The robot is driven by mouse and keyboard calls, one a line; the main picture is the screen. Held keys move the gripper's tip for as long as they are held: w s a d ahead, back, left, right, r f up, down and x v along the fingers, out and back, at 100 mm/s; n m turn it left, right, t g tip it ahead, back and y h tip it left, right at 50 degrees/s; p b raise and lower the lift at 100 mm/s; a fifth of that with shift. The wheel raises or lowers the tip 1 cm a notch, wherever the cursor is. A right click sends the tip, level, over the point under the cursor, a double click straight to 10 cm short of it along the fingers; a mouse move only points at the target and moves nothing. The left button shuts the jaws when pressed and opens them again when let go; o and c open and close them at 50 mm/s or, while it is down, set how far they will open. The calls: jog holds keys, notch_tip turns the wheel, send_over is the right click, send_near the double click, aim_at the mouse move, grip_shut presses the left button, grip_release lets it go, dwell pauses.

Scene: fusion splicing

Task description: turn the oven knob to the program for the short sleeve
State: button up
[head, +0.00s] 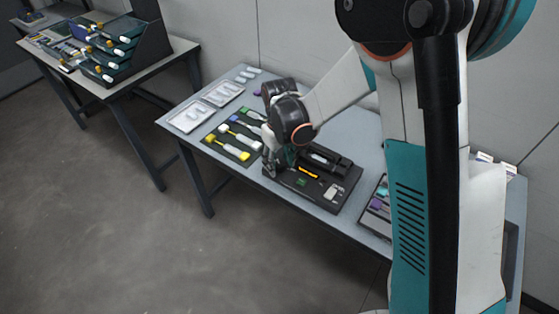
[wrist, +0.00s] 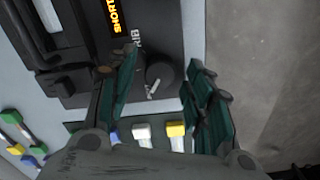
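The black splicer unit (head: 325,190) sits on the grey-blue table, with an orange-lit display (head: 308,172). A dark round knob (wrist: 160,72) with a white pointer mark is at the unit's edge, beside a partly hidden printed label that seems to begin "RIB". My gripper (wrist: 160,75) is open, its two green-and-black fingers on either side of the knob with gaps showing. In the head view my gripper (head: 272,168) is at the unit's left end, and the knob cannot be made out.
White trays (head: 190,117) are farther left. A dark tray (head: 377,208) with small parts is right. A second table (head: 130,75) carries a black rack.

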aim_at(280, 164)
notch_tip(280, 164, up, 12)
dwell(0.6)
jog(key=shift+r, duration=0.1)
